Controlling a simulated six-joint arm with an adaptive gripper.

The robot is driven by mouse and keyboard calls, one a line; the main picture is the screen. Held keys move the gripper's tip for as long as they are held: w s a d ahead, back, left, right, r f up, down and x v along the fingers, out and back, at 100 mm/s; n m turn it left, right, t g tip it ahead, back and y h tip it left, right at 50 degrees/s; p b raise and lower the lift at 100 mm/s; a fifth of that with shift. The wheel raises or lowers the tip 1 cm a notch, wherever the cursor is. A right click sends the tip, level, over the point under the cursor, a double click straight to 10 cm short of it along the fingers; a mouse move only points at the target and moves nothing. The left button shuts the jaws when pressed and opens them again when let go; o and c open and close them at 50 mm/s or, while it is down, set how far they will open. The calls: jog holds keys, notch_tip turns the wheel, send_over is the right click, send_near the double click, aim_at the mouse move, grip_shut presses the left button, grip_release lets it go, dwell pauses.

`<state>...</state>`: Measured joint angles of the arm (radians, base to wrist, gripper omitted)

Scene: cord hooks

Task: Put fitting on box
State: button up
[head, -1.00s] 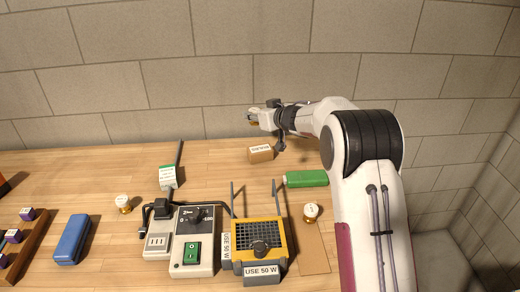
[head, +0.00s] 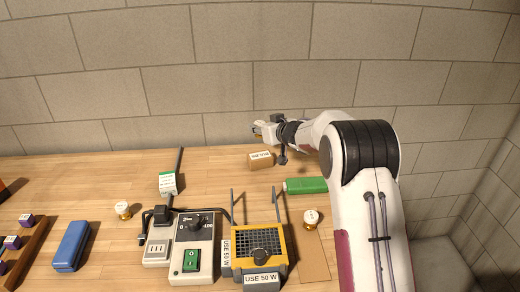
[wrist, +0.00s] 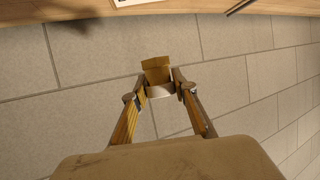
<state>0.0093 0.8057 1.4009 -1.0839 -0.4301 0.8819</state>
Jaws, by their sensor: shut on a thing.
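The small tan cardboard box (head: 260,161) with a printed white label lies on the table near its back edge in the head view. My gripper (head: 257,130) is above it and apart from it, in front of the wall. It is shut on a small brass-coloured fitting, seen in the wrist view (wrist: 157,70) between the fingertips (wrist: 160,88), with a pale band at its near end. Two similar brass fittings with white tops stand on the table, one at left (head: 123,210) and one at right (head: 310,218).
In front stand a yellow grille unit (head: 258,245) with two upright rods and a grey control box (head: 194,245). A blue case (head: 72,246) lies at left. The brick wall is close behind.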

send_over(260, 155)
jog(key=shift+s+f, duration=0.15)
jog(key=shift+f, duration=2.15)
jog(key=shift+f, duration=1.85)
jog(key=shift+f, duration=0.15)
jog(key=o, duration=1.1)
jog(key=shift+o, duration=0.2)
jog(key=shift+r, duration=0.2)
jog(key=v, duration=1.2)
